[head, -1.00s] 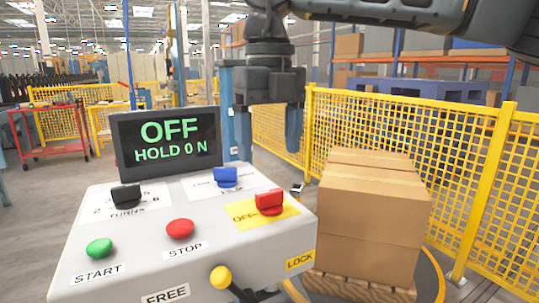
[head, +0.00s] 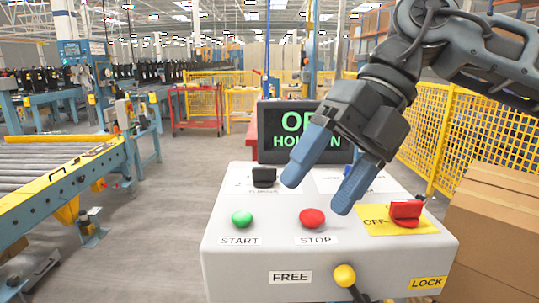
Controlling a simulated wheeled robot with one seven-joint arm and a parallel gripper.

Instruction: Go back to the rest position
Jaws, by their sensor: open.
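My gripper (head: 318,190) hangs in front of the control panel's upper part, its two blue fingers apart with nothing between them. It covers part of the screen (head: 275,147), which shows green text, and most of the blue knob (head: 349,171). The grey control panel (head: 240,265) carries a black knob (head: 264,177), a green START button (head: 242,219), a red STOP button (head: 312,218) and a red knob (head: 405,211) on a yellow OFF plate. A yellow-tipped lever (head: 345,276) sits on the front between FREE and LOCK. I cannot tell the gap between fingertips and panel.
Cardboard boxes (head: 490,235) stand close at the right of the panel. A yellow mesh fence (head: 445,135) runs behind them. A roller conveyor (head: 60,165) is at the left. Clear grey floor (head: 155,220) lies between conveyor and panel. A red cart (head: 197,110) stands further back.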

